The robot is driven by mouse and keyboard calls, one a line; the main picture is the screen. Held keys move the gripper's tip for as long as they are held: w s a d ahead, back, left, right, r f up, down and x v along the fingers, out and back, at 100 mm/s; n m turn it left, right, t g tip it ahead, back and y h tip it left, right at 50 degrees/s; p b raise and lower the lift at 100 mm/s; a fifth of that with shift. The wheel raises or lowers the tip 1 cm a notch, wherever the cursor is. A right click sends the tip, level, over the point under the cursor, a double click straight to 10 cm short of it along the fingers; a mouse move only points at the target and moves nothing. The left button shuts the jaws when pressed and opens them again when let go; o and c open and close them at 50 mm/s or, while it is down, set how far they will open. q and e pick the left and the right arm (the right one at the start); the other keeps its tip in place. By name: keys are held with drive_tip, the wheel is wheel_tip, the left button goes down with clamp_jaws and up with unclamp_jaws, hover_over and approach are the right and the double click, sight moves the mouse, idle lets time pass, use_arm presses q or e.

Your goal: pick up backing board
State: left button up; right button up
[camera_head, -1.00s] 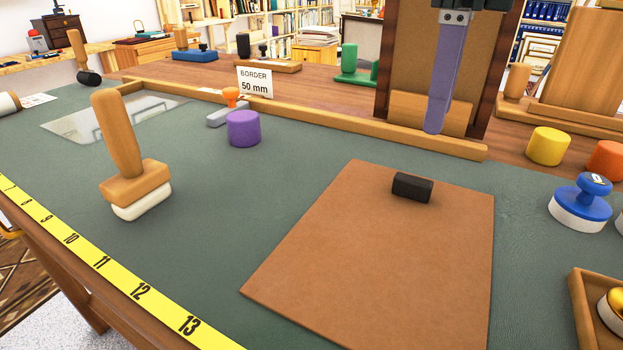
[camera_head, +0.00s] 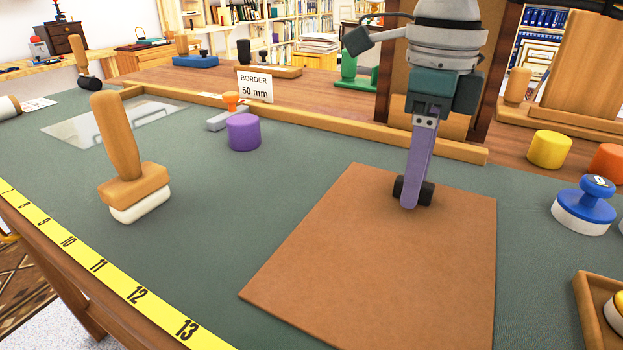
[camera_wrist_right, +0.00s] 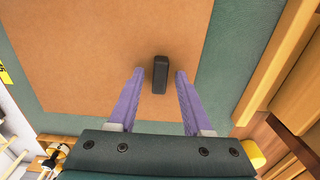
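The backing board (camera_head: 385,265) is a flat brown panel lying on the green mat. It also fills much of the right wrist view (camera_wrist_right: 90,60). A small black block (camera_head: 427,193) sits on the board near its far edge and shows in the wrist view (camera_wrist_right: 160,75). My right gripper (camera_head: 409,205) is over the block, with its purple fingers pointing down. In the wrist view its two fingers (camera_wrist_right: 159,72) are apart, one on each side of the block, with gaps visible. Part of the block is hidden behind a finger in the head view. My left gripper is not in view.
A wooden rail (camera_head: 340,130) runs behind the board. A wooden-handled stamp-like tool (camera_head: 125,160) and a purple cylinder (camera_head: 243,132) stand to the left. A blue-topped knob (camera_head: 585,205) and a wooden tray (camera_head: 590,300) are to the right.

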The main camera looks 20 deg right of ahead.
clamp_jaws()
drive_tip(key=shift+r, duration=0.1)
idle(0.6)
